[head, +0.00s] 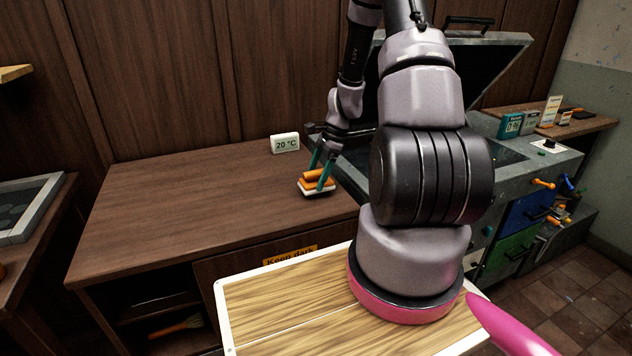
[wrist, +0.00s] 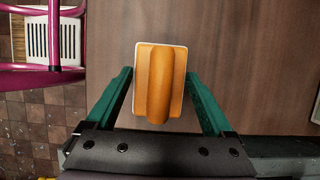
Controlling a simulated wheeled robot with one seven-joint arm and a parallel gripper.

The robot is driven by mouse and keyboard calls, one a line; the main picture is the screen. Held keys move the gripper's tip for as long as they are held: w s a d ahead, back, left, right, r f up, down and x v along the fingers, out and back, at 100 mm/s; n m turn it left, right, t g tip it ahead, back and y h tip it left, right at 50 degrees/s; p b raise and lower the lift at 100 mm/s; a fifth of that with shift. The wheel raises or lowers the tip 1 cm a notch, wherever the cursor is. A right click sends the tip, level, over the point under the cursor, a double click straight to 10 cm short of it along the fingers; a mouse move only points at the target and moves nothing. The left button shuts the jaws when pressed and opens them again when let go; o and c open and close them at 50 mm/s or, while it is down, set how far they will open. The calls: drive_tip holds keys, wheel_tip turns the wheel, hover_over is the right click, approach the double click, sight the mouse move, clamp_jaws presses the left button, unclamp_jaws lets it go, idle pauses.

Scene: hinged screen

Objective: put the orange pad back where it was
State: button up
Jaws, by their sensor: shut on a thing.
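The orange pad (head: 311,183) has a raised rounded grip along its middle and a pale white underside. It is at the right part of the brown wooden desk top (head: 200,200), and I cannot tell whether it rests on the wood or hangs just above it. In the wrist view the orange pad (wrist: 158,85) fills the space between the fingertips, its grip running up the picture. My gripper (head: 319,176) has teal fingers, one on each side of the pad, shut on it. The same gripper shows in the wrist view (wrist: 160,78).
A small white display reading 20 °C (head: 285,143) stands at the desk's back. Right of the desk is a grey cabinet (head: 540,165) with a raised dark hinged screen (head: 487,65), partly hidden by my arm. The desk's left and middle are clear.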

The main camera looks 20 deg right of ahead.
drive_tip(key=shift+f, duration=0.85)
drive_tip(key=shift+f, duration=0.15)
drive_tip(key=o, duration=1.1)
drive_tip(key=shift+c, duration=0.2)
